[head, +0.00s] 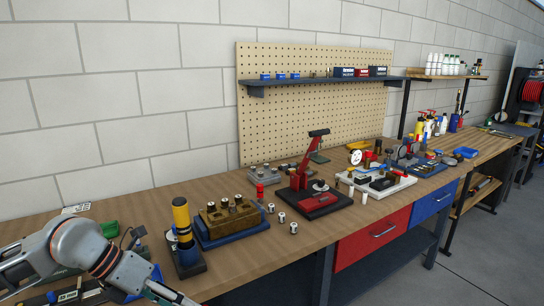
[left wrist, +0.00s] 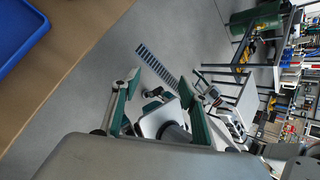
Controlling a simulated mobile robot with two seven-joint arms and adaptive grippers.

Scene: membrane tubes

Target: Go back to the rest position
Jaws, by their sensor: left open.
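My left arm comes into the head view at the lower left, over the near left part of the workbench (head: 245,275). The front end of it is cut off by the bottom edge there. In the left wrist view my left gripper (left wrist: 158,88) has its two green-and-grey fingers spread apart with nothing between them. It points past the bench edge, with grey floor beyond the fingertips. My right gripper shows in neither view.
A yellow-and-black cylinder (head: 182,222) and a brass-coloured block (head: 230,217) stand close to my left arm. Small metal cylinders (head: 293,228) and a red press (head: 308,175) are further right. A blue tray (left wrist: 18,35) lies at upper left in the wrist view.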

